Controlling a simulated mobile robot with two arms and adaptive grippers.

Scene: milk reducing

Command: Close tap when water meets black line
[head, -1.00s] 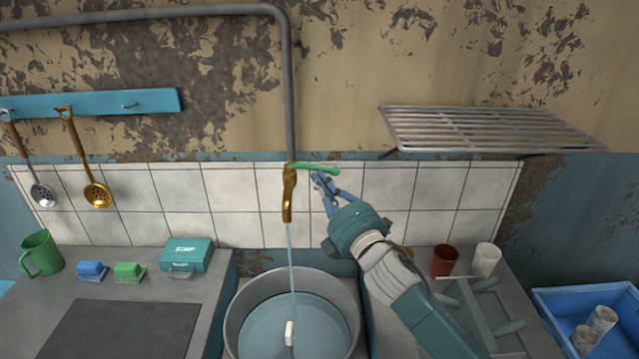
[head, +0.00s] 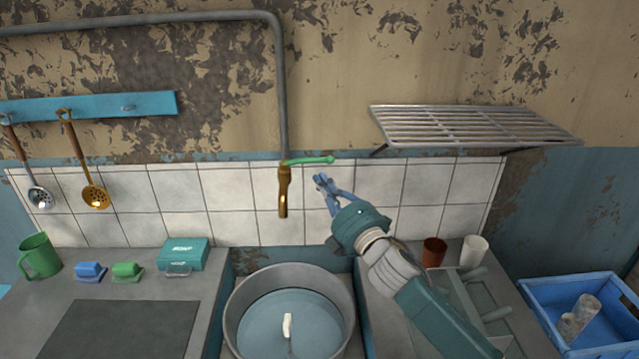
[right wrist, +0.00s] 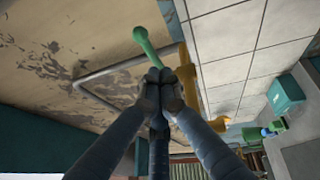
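The brass tap (head: 284,190) comes from the wall pipe, and its green handle (head: 312,161) points right. No water stream shows below its spout. A large grey metal pot (head: 235,318) stands under the tap with water (head: 262,325) in it. A small white piece (head: 287,325) is in the water; I cannot make out the black line. My right gripper (head: 319,180) is just below and right of the handle, apart from it, with fingertips together and empty. The right wrist view shows the fingertips (right wrist: 158,78) by the green handle (right wrist: 146,44) and brass tap (right wrist: 190,80). My left gripper is out of view.
A wire rack (head: 470,126) juts from the wall at upper right. A brown cup (head: 434,252), a white cup (head: 474,252) and a blue crate (head: 535,291) are at right. A green mug (head: 39,256) and a teal box (head: 183,255) are on the left counter.

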